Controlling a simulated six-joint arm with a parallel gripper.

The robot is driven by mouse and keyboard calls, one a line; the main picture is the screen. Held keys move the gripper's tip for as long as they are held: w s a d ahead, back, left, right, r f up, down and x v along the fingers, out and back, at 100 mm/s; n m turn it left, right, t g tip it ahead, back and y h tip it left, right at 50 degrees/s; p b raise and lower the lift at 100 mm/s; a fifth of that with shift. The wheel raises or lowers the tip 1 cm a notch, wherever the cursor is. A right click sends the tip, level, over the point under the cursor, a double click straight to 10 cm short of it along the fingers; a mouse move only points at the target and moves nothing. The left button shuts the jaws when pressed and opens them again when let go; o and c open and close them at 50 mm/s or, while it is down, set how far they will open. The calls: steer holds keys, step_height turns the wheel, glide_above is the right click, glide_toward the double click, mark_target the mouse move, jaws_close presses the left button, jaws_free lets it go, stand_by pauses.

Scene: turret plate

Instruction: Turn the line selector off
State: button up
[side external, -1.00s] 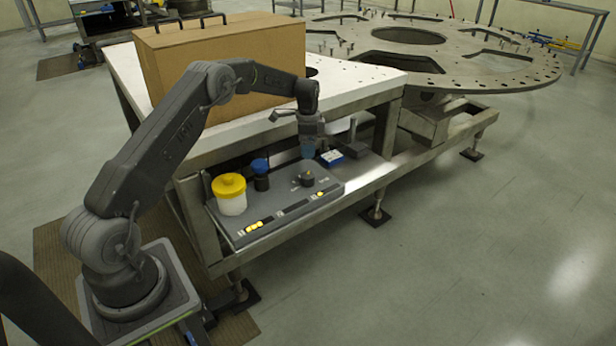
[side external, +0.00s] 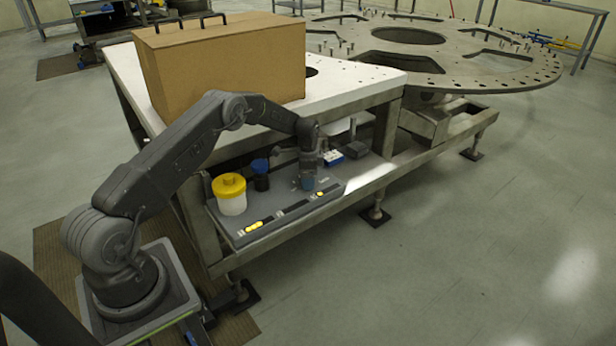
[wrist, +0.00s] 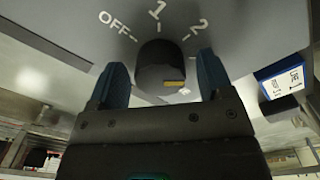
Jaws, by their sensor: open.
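The line selector is a dark round knob (wrist: 160,66) on the grey panel (wrist: 245,30). White labels OFF (wrist: 114,22), 1 and 2 stand on the panel around it, with short tick marks. A small tan mark shows on the knob's near lower-right part; I cannot tell for sure which label the knob points to. My gripper (wrist: 162,78) is open, with one blue finger on each side of the knob and small gaps visible. In the side external view my gripper (side external: 308,182) is down at the panel (side external: 285,210) and hides the knob.
A white jar with a yellow lid (side external: 230,194) and a dark blue-topped container (side external: 261,175) stand left of my gripper. A blue and white box (side external: 332,157) and a dark grey block (side external: 355,149) lie behind right. A cardboard case (side external: 222,65) stands on the table above.

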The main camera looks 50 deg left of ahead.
steer(key=c, duration=0.9)
steer(key=shift+c, duration=0.2)
steer(key=shift+n, duration=0.4)
steer(key=n, duration=0.4)
steer(key=shift+n, duration=0.3)
steer(key=n, duration=0.6)
steer(key=shift+n, duration=0.3)
steer(key=n, duration=0.7)
steer(key=shift+a, duration=0.1)
steer(key=n, duration=0.4)
steer(key=shift+n, duration=2)
